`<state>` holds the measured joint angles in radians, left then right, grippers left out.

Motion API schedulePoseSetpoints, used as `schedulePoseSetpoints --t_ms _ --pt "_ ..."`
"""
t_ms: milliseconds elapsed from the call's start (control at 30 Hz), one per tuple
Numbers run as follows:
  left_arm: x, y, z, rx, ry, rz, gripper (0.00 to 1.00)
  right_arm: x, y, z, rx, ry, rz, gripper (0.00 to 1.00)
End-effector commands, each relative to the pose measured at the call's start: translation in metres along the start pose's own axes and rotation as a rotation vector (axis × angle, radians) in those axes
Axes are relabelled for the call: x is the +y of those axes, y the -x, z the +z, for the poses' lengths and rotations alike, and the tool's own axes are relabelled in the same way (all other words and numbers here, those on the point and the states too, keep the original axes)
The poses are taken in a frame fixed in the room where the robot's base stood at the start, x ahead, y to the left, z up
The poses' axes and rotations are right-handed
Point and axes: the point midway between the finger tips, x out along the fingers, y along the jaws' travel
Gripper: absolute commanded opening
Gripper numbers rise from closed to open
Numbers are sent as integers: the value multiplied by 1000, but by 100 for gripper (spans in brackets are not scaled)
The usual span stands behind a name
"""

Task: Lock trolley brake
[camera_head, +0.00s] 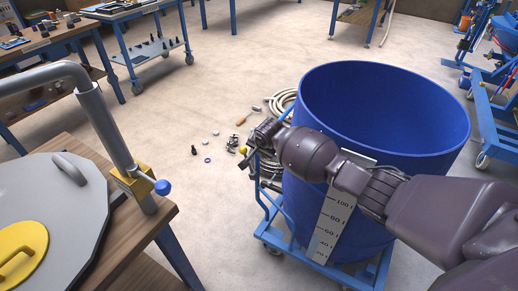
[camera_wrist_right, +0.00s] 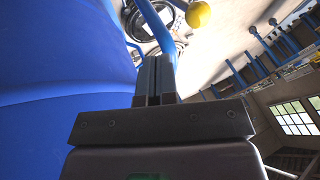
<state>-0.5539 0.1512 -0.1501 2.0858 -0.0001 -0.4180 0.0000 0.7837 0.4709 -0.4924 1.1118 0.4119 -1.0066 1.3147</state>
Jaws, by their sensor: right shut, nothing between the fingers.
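The blue trolley (camera_head: 273,236) stands on the floor and carries a large blue barrel (camera_head: 400,140) with a white litre scale. A yellow ball knob (camera_head: 242,149), apparently on the trolley's lever, shows at its left side; it also appears at the top of the right wrist view (camera_wrist_right: 198,14). My right arm reaches across the barrel's front. My right gripper (camera_head: 255,141) is close beside the knob. In the wrist view its fingers (camera_wrist_right: 154,78) are shut and empty, with a blue trolley tube just beyond them. Whether they touch the tube is unclear. My left gripper is out of view.
A coiled hose (camera_head: 282,102) and small loose parts (camera_head: 208,142) lie on the floor left of the trolley. A wooden table (camera_head: 150,230) with a grey lid (camera_head: 60,215) and pipe stands at left. Floor between table and trolley is mostly clear.

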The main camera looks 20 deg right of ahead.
Motion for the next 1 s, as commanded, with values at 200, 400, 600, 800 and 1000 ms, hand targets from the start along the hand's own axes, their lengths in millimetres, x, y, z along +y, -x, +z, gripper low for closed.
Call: schedulePoseSetpoints --t_ms 200,400,600,800,1000 --pt "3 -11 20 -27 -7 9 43 5 -32 5 -7 0 7 0" --pt "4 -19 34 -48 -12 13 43 -8 -49 7 -7 1 5 0" --pt "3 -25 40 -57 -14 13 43 -22 -57 8 -5 1 4 0" --pt "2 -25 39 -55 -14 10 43 -28 -58 6 -2 0 1 0" --pt "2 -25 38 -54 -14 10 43 -30 -56 5 0 -1 -1 0"
